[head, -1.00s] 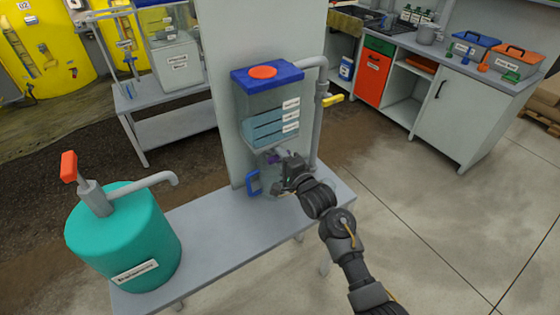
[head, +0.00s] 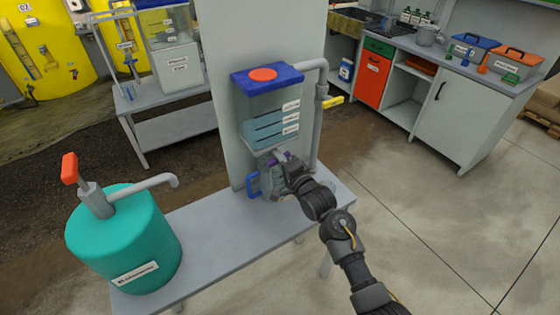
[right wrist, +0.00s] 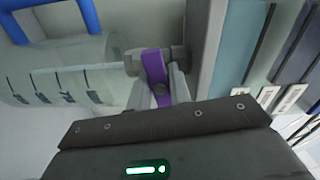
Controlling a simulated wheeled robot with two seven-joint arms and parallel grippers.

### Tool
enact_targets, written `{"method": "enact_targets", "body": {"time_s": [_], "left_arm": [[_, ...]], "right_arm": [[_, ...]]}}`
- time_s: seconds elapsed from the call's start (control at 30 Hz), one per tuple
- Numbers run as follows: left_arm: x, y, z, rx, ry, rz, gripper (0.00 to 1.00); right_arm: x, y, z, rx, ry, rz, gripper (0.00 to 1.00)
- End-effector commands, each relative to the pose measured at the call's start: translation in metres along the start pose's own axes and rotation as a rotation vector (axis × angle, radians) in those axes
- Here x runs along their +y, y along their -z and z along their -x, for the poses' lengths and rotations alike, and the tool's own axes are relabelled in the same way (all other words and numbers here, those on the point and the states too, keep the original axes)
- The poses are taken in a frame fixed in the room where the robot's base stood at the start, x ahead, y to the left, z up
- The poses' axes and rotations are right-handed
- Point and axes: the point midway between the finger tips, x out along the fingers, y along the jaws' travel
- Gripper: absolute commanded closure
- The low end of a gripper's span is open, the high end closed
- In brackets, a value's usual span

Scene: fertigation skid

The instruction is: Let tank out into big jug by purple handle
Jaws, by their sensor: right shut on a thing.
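The clear tank (head: 262,105) with a blue lid and orange cap hangs on a grey panel and holds blue-green liquid. Its purple handle (right wrist: 155,70) is on the outlet valve beneath it. My right gripper (head: 281,160) is shut on the purple handle, one finger on each side in the right wrist view (right wrist: 162,92). The clear jug (right wrist: 60,75) with marked lines and a blue handle (head: 253,184) stands on the bench below the outlet, partly hidden by my gripper. My left gripper is not in view.
A yellow-handled valve (head: 332,100) sits on the pipe right of the tank. A green drum (head: 125,240) with an orange-topped pump and spout stands at the bench's left end. The bench (head: 215,230) is clear between drum and jug.

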Motion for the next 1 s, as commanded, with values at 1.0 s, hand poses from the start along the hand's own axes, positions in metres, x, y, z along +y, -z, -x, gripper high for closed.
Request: {"method": "enact_targets", "body": {"time_s": [1.0], "left_arm": [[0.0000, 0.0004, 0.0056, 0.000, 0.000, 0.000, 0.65]], "right_arm": [[0.0012, -0.0001, 0.0002, -0.002, -0.002, 1.238, 1.00]]}}
